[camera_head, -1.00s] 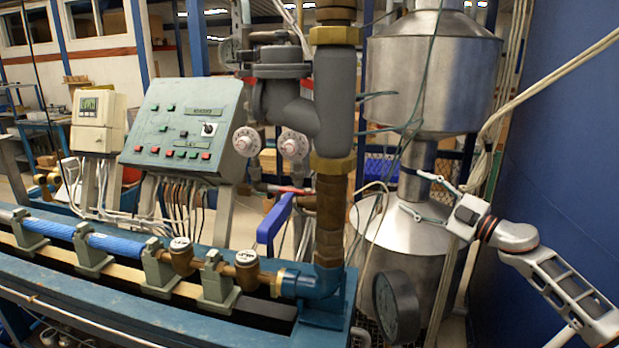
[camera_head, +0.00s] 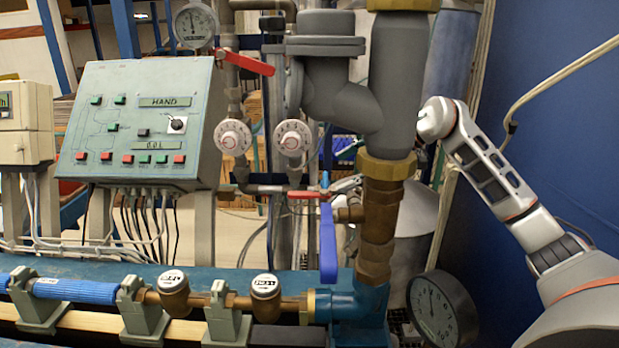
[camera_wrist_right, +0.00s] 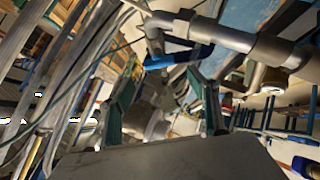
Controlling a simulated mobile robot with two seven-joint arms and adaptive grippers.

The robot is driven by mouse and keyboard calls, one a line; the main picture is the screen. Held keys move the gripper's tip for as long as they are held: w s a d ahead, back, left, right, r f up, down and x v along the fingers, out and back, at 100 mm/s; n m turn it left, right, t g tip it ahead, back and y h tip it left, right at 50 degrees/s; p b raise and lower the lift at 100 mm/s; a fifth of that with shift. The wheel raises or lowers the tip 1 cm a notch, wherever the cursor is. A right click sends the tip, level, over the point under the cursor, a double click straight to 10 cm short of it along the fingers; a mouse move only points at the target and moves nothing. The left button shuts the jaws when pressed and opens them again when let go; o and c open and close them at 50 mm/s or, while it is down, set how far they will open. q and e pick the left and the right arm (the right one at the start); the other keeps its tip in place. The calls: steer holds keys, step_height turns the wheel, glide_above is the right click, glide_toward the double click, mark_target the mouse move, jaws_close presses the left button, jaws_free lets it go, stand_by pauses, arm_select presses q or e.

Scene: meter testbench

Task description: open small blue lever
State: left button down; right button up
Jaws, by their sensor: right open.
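The small blue lever (camera_head: 328,243) hangs just left of the thick vertical pipe, on a brass valve fitting (camera_head: 350,214). My right arm comes in from the right and passes behind the pipe. My right gripper (camera_head: 343,184) shows only partly there, left of the pipe and just above the lever; the pipe hides much of it. In the right wrist view the two fingers (camera_wrist_right: 165,108) are spread with nothing between them. A blue piece that looks like the lever (camera_wrist_right: 165,61) lies beyond the fingertips, apart from them. My left gripper is not in view.
The thick pipe (camera_head: 378,225) with brass joints stands close to my right arm. A pressure gauge (camera_head: 440,310) sits low at the right. Red levers (camera_head: 245,62) and round dials (camera_head: 293,138) are behind. A green control box (camera_head: 145,125) stands at the left.

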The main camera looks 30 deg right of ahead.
mark_target(326, 180)
steer(key=p+x, duration=0.1)
steer(key=x, duration=0.5)
steer(key=shift+p+x, duration=0.35)
steer(key=shift+x, duration=0.45)
steer(key=shift+d, duration=0.1)
steer(key=c, duration=1.1)
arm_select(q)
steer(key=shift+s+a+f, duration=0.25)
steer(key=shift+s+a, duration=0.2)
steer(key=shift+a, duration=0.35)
